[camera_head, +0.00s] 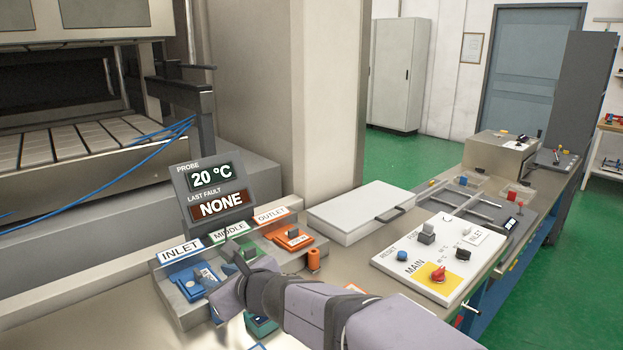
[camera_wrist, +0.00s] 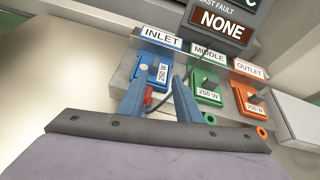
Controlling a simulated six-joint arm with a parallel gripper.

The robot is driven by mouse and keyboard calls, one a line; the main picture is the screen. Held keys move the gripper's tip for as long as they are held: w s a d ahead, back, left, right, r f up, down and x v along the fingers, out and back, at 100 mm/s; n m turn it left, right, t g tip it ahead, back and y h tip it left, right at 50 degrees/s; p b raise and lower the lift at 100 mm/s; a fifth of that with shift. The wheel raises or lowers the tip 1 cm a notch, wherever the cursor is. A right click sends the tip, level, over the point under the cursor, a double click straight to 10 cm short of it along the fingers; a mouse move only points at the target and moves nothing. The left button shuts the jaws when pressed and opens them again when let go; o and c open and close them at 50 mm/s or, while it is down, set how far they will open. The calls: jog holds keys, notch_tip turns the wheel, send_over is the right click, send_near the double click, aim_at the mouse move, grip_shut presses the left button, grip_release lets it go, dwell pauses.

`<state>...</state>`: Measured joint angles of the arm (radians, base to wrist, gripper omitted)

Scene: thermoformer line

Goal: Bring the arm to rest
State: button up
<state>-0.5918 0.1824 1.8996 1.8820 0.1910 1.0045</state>
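My gripper (camera_wrist: 160,88) shows in the wrist view as two blue fingers standing apart, with a gap between them. It points at the row of labelled heater stations, close to the blue INLET block (camera_wrist: 151,72). A thin dark cable with a reddish end shows in the gap; I see nothing clamped. In the head view my arm reaches in from the lower right, over the front of the stations, and largely hides the fingers. The green MIDDLE block (camera_wrist: 207,88) and the orange OUTLET block (camera_wrist: 248,101) stand to the right of INLET.
The probe display (camera_head: 213,189) reads 20 °C, last fault NONE. A white control panel (camera_head: 416,277) with a red MAIN knob (camera_head: 438,274) lies right of my arm. A closed pale case (camera_head: 352,209) lies behind it. Open bench lies at the lower left.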

jog(key=s+d+r+n+g+h+p, duration=0.1)
jog(key=s+d+n+g+h+p, duration=0.2)
jog(key=s+d+n+p, duration=0.4)
jog(key=s+d+n+g+h+p, duration=0.3)
jog(key=s+d+n+p, duration=0.5)
jog(key=d, duration=0.9)
jog(key=s+d+r+n+g+h+p, duration=0.1)
jog(key=s+d+n+g+h+p, duration=0.2)
jog(key=s+d+n+p, duration=0.5)
jog(key=s+d+n, duration=0.1)
jog(key=d+n, duration=0.1)
jog(key=d, duration=0.3)
jog(key=shift+s+r, duration=0.3)
jog(key=shift+s, duration=0.05)
